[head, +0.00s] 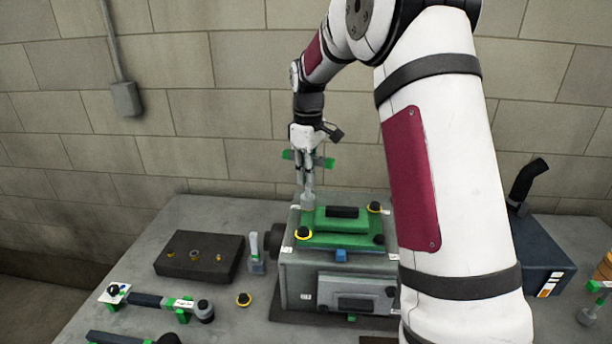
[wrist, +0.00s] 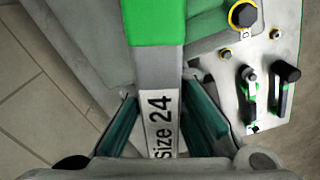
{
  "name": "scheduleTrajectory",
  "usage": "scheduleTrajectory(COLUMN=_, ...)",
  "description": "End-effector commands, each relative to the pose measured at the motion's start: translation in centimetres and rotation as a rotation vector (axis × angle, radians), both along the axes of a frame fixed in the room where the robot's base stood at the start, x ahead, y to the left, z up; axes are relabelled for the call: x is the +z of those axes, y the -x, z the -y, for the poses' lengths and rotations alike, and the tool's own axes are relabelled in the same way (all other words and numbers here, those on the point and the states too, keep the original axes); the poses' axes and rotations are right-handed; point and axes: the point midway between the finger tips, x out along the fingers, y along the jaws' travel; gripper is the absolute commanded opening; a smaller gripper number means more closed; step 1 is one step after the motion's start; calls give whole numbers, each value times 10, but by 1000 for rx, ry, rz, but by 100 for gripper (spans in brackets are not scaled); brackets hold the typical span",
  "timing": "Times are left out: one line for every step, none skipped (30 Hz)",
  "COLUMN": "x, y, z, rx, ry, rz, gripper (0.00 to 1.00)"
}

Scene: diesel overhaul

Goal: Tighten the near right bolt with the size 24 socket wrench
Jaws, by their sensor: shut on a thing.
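My gripper (head: 306,170) is shut on the size 24 socket wrench, whose label (wrist: 160,125) shows between the fingers in the wrist view. In the head view the wrench hangs downward, with its grey socket end (head: 308,201) at the far left corner of the engine's green cover (head: 325,222). I cannot tell whether the socket touches anything there. The near right bolt (head: 379,239) is a dark head on the cover, close to my arm and away from the socket. Yellow-ringed bolts show at the near left (head: 303,233) and far right (head: 375,207).
The grey engine block (head: 293,278) stands on the table (head: 165,236). To its left are a dark block with brass fittings (head: 199,263), a small upright tool (head: 255,252), a yellow-ringed part (head: 244,300) and a lying wrench (head: 148,299). A blue box (head: 541,258) stands at right.

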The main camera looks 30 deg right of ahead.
Motion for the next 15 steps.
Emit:
scheduleTrajectory(x=-1, y=-2, z=0, rx=-65, ry=2, rz=1, gripper=0)
scheduleTrajectory(x=-1, y=-2, z=-1, rx=-108, ry=2, rz=1, gripper=0)
scheduleTrajectory(x=-1, y=-2, z=0, rx=-165, ry=1, rz=1, gripper=0)
scheduleTrajectory(x=-1, y=-2, z=0, rx=-209, ry=2, rz=1, gripper=0)
scheduleTrajectory(x=-1, y=-2, z=0, rx=-251, ry=1, rz=2, gripper=0)
scheduleTrajectory(x=-1, y=-2, z=-1, rx=-307, ry=1, rz=2, gripper=0)
scheduleTrajectory(x=-1, y=-2, z=0, rx=-350, ry=1, rz=2, gripper=0)
scheduleTrajectory(x=-1, y=-2, z=0, rx=-393, ry=2, rz=1, gripper=0)
scheduleTrajectory(x=-1, y=-2, z=0, rx=-448, ry=1, rz=1, gripper=0)
scheduleTrajectory(x=-1, y=-2, z=0, rx=-492, ry=1, rz=1, gripper=0)
scheduleTrajectory(x=-1, y=-2, z=0, rx=-534, ry=1, rz=1, gripper=0)
scheduleTrajectory(x=-1, y=-2, z=-1, rx=-589, ry=1, rz=1, gripper=0)
scheduleTrajectory(x=-1, y=-2, z=0, rx=-632, ry=2, rz=1, gripper=0)
scheduleTrajectory(x=-1, y=-2, z=0, rx=-675, ry=1, rz=2, gripper=0)
scheduleTrajectory(x=-1, y=-2, z=0, rx=-729, ry=2, rz=2, gripper=0)
